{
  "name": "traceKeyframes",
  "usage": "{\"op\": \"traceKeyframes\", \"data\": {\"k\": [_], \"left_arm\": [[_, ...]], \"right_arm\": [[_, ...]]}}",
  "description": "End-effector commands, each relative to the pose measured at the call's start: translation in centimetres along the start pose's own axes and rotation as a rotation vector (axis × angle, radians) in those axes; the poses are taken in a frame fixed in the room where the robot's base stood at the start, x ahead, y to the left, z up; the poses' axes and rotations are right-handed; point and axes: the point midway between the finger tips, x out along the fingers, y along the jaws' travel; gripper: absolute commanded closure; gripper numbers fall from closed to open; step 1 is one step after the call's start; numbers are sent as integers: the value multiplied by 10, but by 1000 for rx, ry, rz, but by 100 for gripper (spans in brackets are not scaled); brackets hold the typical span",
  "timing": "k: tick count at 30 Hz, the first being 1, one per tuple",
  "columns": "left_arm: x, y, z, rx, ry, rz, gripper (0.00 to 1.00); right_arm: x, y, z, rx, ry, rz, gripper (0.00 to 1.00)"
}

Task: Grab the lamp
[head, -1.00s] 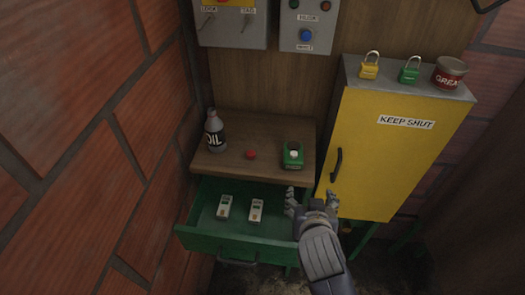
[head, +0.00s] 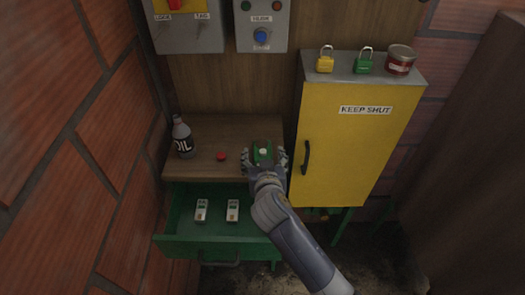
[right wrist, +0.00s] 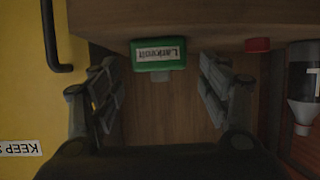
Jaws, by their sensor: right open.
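The lamp appears to be a small green box (head: 262,160) with a white knob on top, standing on the wooden shelf. In the right wrist view the green box (right wrist: 158,54) shows a white label, upside down. My right gripper (head: 264,159) is open, with its fingers to either side of the box. In the right wrist view the open fingers (right wrist: 158,92) have a gap on both sides of it, and the box sits near the upper end of that gap. No contact shows. My left gripper is not in view.
An oil bottle (head: 183,138) and a red button-like piece (head: 221,156) stand left on the shelf. Below, a green drawer (head: 217,244) is open with two pale devices. A yellow cabinet (head: 345,150) is close on the right, with padlocks and a can on top.

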Motion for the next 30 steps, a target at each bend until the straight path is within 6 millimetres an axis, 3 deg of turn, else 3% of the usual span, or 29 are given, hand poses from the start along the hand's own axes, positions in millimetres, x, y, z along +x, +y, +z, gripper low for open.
{"op": "traceKeyframes", "data": {"k": [6, 15, 22, 30], "left_arm": [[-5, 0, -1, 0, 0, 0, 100], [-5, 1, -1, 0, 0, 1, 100], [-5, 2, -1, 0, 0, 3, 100], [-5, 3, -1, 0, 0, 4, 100]], "right_arm": [[22, 0, 0, -1, -1, 1, 30], [25, 0, 1, 1, 0, 0, 30], [24, 0, 1, 1, -1, 0, 80], [24, 0, 0, 1, 1, -1, 83]]}}
